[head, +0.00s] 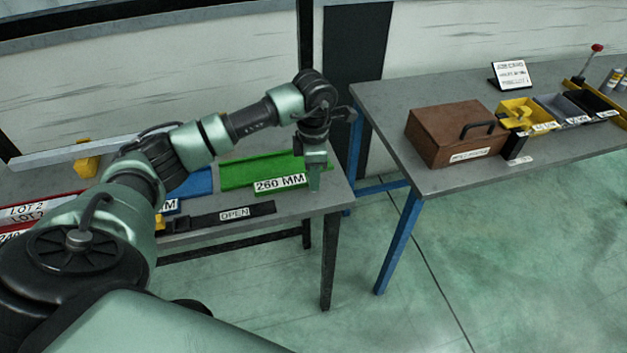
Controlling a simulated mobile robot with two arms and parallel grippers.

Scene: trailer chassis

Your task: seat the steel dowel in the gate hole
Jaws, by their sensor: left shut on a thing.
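My left gripper (315,178) is at the right end of the near table, beside the green tray (262,170) labelled 260 MM. It points down and is shut on what I take to be the steel dowel, which the fingers hide. A black strip labelled OPEN (232,214) lies along the table's front edge, with a small yellow block at its left end. I cannot make out the gate hole. My right gripper is not in view.
A blue tray (192,184) and red trays (40,208) labelled LOT 2 lie further left, partly behind my arm. A second table (385,115) at right carries a brown toolbox (455,136) and several small bins. Open floor lies between and in front.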

